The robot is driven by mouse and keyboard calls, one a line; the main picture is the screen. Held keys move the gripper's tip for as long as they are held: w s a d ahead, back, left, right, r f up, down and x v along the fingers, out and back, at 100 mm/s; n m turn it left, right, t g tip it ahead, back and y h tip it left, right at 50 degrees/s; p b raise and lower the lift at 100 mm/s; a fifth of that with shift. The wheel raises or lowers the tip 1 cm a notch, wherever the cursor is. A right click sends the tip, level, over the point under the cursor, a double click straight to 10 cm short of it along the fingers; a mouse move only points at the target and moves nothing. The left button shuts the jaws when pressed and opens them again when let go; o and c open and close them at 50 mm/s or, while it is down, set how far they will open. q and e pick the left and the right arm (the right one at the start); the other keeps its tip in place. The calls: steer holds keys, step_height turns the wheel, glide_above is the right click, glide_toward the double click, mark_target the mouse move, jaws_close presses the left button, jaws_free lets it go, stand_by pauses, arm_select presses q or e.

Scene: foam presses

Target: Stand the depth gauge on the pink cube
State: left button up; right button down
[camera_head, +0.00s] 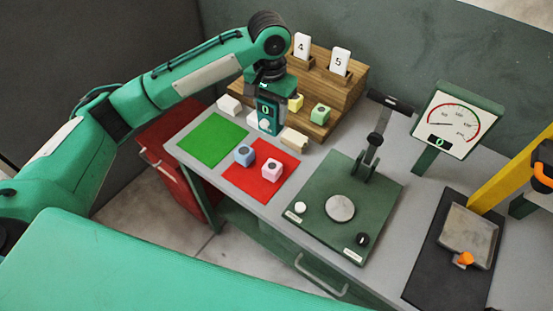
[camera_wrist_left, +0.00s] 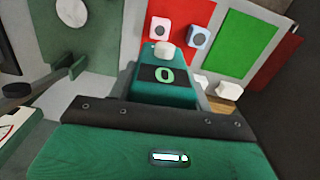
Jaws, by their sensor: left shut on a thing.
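The pink cube (camera_head: 272,169) rests on the red mat (camera_head: 263,187), beside a blue cube (camera_head: 244,155). In the left wrist view the pink cube (camera_wrist_left: 160,28) and the blue cube (camera_wrist_left: 199,38) lie beyond the gauge. The depth gauge (camera_head: 265,120) is a dark green block with a display reading 0 and a pale round tip. My left gripper (camera_head: 269,93) is shut on it, holding it upright behind the two cubes. The gauge (camera_wrist_left: 166,88) also shows in the left wrist view, its pale tip apart from the pink cube.
A green mat (camera_head: 212,138) lies left of the red mat. White and beige blocks (camera_head: 294,139) stand near the gauge. A wooden rack (camera_head: 345,90) holds cards 4 and 5 behind. A green press (camera_head: 330,228), a dial (camera_head: 446,122) and a tray (camera_head: 468,235) stand right.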

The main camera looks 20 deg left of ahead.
mark_target(270, 123)
arm_select(q)
step_height(270, 123, down, 5)
steer(key=shift+a+r+p, duration=0.1)
steer(key=shift+a+p, duration=0.05)
steer(key=shift+p, duration=0.4)
step_height(270, 123, down, 12)
steer(key=p, duration=0.2)
steer(key=shift+p, duration=0.4)
steer(key=o, duration=1.1)
